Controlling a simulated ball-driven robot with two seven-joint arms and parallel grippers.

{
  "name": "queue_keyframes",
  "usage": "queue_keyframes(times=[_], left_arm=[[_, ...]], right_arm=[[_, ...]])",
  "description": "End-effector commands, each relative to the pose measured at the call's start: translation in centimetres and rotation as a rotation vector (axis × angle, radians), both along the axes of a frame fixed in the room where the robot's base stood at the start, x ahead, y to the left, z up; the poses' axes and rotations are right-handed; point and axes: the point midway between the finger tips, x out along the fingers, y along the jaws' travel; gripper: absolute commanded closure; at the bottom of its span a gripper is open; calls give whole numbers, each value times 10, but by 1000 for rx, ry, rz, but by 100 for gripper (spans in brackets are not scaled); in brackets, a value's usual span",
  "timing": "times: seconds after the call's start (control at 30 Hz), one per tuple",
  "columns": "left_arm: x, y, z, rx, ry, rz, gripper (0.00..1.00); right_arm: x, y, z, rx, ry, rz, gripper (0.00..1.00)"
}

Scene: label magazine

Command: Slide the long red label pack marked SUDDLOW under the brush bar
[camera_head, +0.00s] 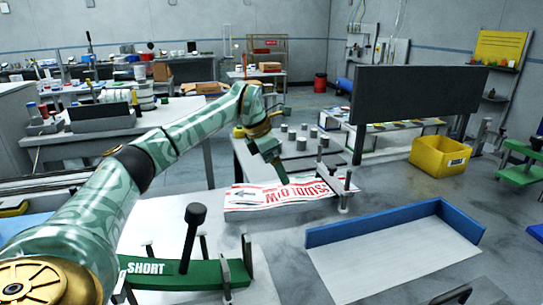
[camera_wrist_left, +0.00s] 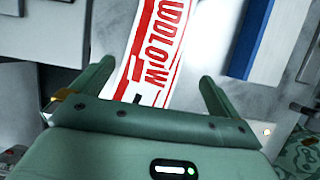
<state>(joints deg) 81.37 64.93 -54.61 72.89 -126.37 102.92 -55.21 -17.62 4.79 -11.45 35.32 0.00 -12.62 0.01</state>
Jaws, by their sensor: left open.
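The long label pack (camera_head: 290,194) is white with red stripes and red SUDDLOW lettering, upside down in the head view. It lies at the front of a table, its right end by a dark bar between two upright posts (camera_head: 345,188), which looks like the brush bar. I cannot tell if its end is under the bar. My left gripper (camera_head: 276,170) is over the pack's middle, pointing down. In the left wrist view, its open fingers (camera_wrist_left: 155,85) stand either side of the pack (camera_wrist_left: 152,50), with gaps. My right gripper is not in view.
A green holder marked SHORT (camera_head: 175,272) with a black lever (camera_head: 193,230) stands in front. A blue-walled tray (camera_head: 395,222) lies at right, and a yellow bin (camera_head: 440,156) stands behind it. A large dark panel (camera_head: 415,95) rises behind the posts. Several grey cylinders (camera_head: 300,140) stand behind the pack.

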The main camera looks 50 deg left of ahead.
Motion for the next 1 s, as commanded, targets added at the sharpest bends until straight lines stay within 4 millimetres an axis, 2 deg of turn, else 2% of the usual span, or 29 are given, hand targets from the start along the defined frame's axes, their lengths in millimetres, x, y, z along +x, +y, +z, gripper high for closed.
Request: queue_keyframes(times=[0.03,0.1,0.4,0.6,0.9,1.0], left_arm=[[5,-3,-20,0,7,-2,0],[11,-6,-36,-1,7,-2,0],[31,-16,-88,0,4,-1,0],[36,-19,-100,-1,1,1,0],[37,-19,-100,0,-1,0,0],[37,-19,-100,0,-1,0,28]], right_arm=[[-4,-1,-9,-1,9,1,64],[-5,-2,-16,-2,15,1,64],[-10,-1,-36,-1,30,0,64],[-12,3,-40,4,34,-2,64],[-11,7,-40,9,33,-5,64],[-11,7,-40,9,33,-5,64]])
